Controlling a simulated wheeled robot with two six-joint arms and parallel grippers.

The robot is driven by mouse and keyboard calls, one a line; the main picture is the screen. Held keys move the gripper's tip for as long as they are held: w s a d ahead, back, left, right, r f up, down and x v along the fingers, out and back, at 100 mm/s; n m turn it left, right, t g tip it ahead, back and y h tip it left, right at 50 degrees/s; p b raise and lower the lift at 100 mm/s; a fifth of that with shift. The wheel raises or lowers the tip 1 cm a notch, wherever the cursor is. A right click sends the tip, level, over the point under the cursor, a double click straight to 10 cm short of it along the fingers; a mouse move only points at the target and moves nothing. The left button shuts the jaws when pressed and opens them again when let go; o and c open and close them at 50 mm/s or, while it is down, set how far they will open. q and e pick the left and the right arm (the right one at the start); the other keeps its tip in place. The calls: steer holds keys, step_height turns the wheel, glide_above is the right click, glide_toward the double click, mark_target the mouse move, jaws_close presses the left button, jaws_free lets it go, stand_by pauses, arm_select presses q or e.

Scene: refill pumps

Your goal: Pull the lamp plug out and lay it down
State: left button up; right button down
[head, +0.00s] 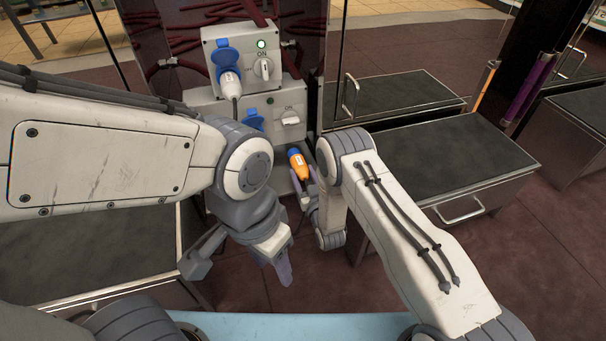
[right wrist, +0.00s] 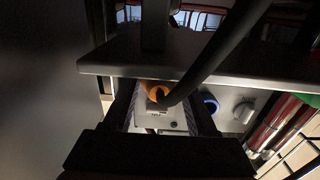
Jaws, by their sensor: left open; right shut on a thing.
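A white plug (head: 229,83) sits in the upper socket under a raised blue lid. The lower socket's blue lid (head: 253,121) shows, but its opening is hidden. I cannot tell which plug is the lamp's. My left gripper (head: 238,265) is open and empty, lower and nearer.
The upper box has a switch (head: 263,69) with a green light; the lower box has another switch (head: 290,117). Dark-topped cabinets (head: 440,150) stand at the right. A dark surface (head: 75,265) lies at the lower left. A grey shelf edge (right wrist: 110,66) crosses the wrist view near the plug.

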steer(key=shift+f, duration=0.1)
steer(key=shift+c, duration=0.6)
jaws_free()
steer(key=p+v, duration=0.6)
steer(key=v, duration=0.4)
steer(key=shift+s, duration=0.25)
